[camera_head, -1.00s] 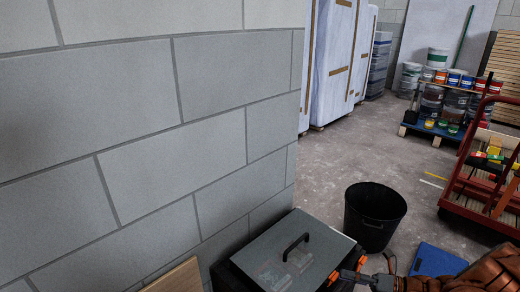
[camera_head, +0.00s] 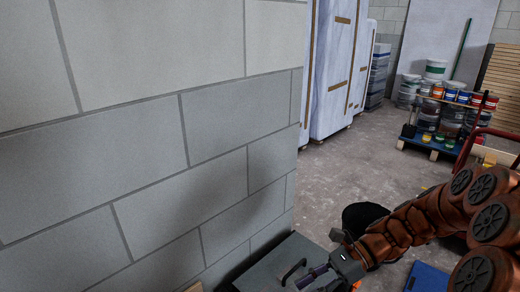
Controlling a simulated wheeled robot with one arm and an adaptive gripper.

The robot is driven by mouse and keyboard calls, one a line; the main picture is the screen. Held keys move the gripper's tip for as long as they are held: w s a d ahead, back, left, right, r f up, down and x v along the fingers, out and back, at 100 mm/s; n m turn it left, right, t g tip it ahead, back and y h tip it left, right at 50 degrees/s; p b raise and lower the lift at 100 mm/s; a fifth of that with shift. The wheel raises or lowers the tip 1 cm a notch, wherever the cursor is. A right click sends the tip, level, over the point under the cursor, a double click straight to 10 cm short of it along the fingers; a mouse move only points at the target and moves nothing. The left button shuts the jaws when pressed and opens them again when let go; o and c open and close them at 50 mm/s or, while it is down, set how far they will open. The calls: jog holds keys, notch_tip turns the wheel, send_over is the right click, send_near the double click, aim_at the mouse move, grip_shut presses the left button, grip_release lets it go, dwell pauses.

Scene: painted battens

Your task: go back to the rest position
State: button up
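My gripper (camera_head: 318,279) is low in the view, at the end of my brown arm, which reaches in from the right. It appears in front of the lid of a grey toolbox (camera_head: 262,268) with a black handle. The fingers are small and partly cut off by the bottom edge. I cannot tell whether they are open or shut, and no held object shows. I cannot tell whether the gripper touches the lid.
A block wall (camera_head: 150,130) fills the left side. A black bucket (camera_head: 362,213) is partly hidden behind my arm. A blue flat item (camera_head: 428,278) lies on the floor. Paint cans stand on a blue pallet (camera_head: 430,144) at the back. The middle floor is clear.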

jog(key=s+r+n+h+p, duration=0.6)
jog(key=s+r+n+p, duration=0.25)
jog(key=s+r, duration=0.3)
jog(key=s+d+r+n+t+h+p, duration=0.2)
jog(key=s+d+r+n+h+p, duration=0.4)
jog(key=r, duration=0.6)
jog(key=shift+s+d+r+n+p, duration=0.2)
jog(key=shift+s+d+n+p, duration=0.3)
jog(key=shift+s+n+p, duration=1.05)
jog(key=shift+w+m+p, duration=0.25)
jog(key=shift+m+p, duration=0.05)
jog(key=shift+m, duration=0.2)
